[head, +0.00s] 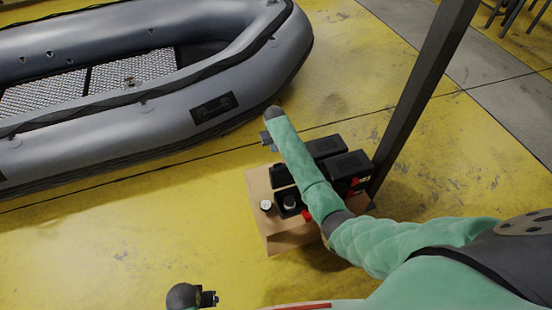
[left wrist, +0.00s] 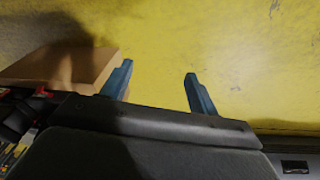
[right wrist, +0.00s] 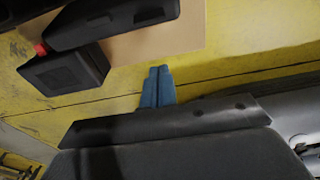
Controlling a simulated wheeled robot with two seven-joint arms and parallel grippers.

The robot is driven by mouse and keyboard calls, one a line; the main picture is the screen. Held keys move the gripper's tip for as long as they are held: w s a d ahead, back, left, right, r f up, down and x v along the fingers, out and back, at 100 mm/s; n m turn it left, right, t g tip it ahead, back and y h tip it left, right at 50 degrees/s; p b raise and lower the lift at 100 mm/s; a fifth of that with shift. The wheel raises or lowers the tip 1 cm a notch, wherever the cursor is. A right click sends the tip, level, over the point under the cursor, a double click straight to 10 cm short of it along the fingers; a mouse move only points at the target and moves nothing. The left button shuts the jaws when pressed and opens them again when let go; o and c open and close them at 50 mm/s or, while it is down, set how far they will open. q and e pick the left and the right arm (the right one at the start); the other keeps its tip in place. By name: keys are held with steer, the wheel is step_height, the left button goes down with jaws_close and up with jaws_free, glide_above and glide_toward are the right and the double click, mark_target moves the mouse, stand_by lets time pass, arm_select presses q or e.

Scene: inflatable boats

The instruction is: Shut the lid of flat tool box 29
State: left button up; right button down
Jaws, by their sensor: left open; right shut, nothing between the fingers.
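Black cases with red latches stand on a tan block-like stand (head: 262,232). One black case (head: 349,164) is at the right of the stand, and another black piece (head: 326,147) lies behind it. No number is readable, so I cannot tell which is flat tool box 29 or how its lid stands. My right forearm hides part of them. In the right wrist view, a black case (right wrist: 62,72) with a red latch is left of my right gripper (right wrist: 157,86), which is shut and empty, apart from the cases. My left gripper (left wrist: 159,88) is open and empty, beside the stand's edge.
A dark post (head: 425,85) rises just right of the stand. A grey inflatable boat (head: 215,75) lies behind and to the left. A small round white-topped item (head: 266,205) sits on the stand's left. Yellow floor (head: 120,240) is clear to the left.

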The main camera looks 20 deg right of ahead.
arm_select(q)
step_height(320, 180, down, 12)
steer(key=s+a+p, duration=0.1)
steer(key=s+p, duration=0.1)
steer(key=shift+s+a+r+p, duration=0.15)
steer(key=shift+s+a+p, duration=0.1)
steer(key=shift+s+p, duration=0.15)
arm_select(e)
steer(key=s+f, duration=0.1)
steer(key=f, duration=0.1)
steer(key=s+f, duration=0.2)
steer(key=shift+s+d, duration=0.1)
steer(key=shift+s, duration=0.2)
